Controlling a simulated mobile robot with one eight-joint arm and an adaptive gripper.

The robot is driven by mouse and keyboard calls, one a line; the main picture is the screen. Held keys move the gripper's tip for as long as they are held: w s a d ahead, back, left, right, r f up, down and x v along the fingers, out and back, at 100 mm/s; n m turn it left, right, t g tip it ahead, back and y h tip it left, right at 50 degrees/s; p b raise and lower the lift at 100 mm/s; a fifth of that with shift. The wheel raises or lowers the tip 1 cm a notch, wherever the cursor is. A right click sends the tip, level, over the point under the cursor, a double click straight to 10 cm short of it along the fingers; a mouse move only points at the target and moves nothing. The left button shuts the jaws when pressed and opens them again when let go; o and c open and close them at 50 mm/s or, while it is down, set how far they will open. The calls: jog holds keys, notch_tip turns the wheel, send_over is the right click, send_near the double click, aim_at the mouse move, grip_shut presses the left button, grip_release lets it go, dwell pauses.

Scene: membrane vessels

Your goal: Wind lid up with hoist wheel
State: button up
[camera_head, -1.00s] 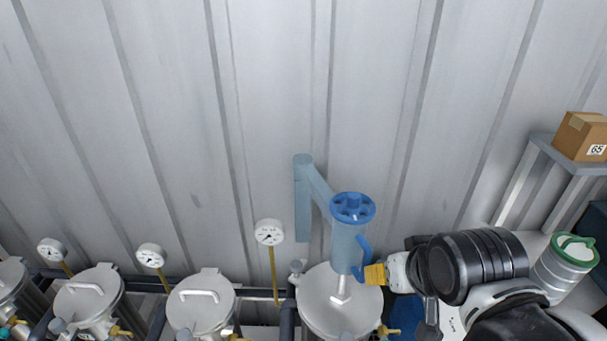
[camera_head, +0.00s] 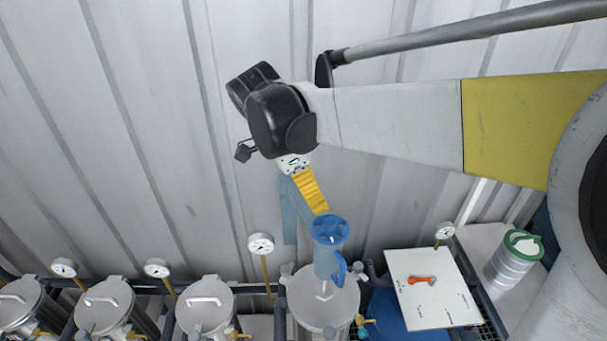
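The hoist wheel (camera_head: 330,229) is a blue spoked handwheel on top of a light blue hoist column (camera_head: 326,264). A blue curved handle (camera_head: 340,268) is on the column's right side. The column stands over the round grey vessel lid (camera_head: 340,305), which appears to sit on its vessel. My gripper (camera_head: 319,209) has yellow fingers that point down at the wheel from its upper left. The fingertips are at or just above the wheel's far rim; contact is unclear. The fingers look close together, but whether they are shut is unclear.
Several lidded vessels (camera_head: 104,304) with handles stand in a row at the lower left, with gauges (camera_head: 261,244) behind. A white panel (camera_head: 432,289) with an orange handle lies at right. A green-rimmed canister (camera_head: 512,258) stands farther right. A corrugated wall closes the back.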

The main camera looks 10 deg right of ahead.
aim_at(330, 221)
jog(key=x, duration=1)
jog(key=shift+d+f, duration=0.1)
jog(key=shift+f, duration=0.15)
jog(key=shift+c, duration=0.4)
grip_shut()
